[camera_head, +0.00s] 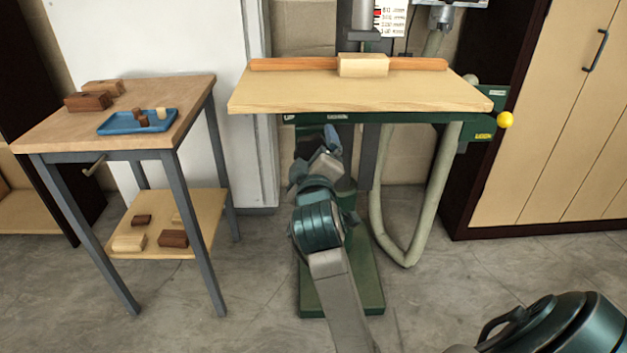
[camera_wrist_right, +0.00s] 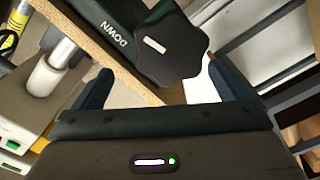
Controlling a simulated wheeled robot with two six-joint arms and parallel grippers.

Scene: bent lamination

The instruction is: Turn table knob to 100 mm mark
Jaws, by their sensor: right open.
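The table knob (camera_wrist_right: 178,44) is dark and lobed, with a white bar mark on its face, in the right wrist view. It sits at the green rail labelled DOWN (camera_wrist_right: 117,38), under the wooden table (camera_head: 345,95). In the head view I cannot make the knob out. My right gripper (camera_head: 314,153) is below the table's front edge, pointing up at the rail. In the right wrist view its two fingers (camera_wrist_right: 160,85) stand wide apart with the knob ahead between them; I cannot tell whether they touch it. No 100 mm mark is readable. My left gripper is not in view.
A yellow ball handle (camera_head: 505,120) by a LOCK label sticks out at the table's right. A grey hose (camera_head: 412,245) loops below. A wood fence (camera_head: 285,64) and block (camera_head: 363,65) lie on top. A workbench with a blue tray (camera_head: 115,127) stands left.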

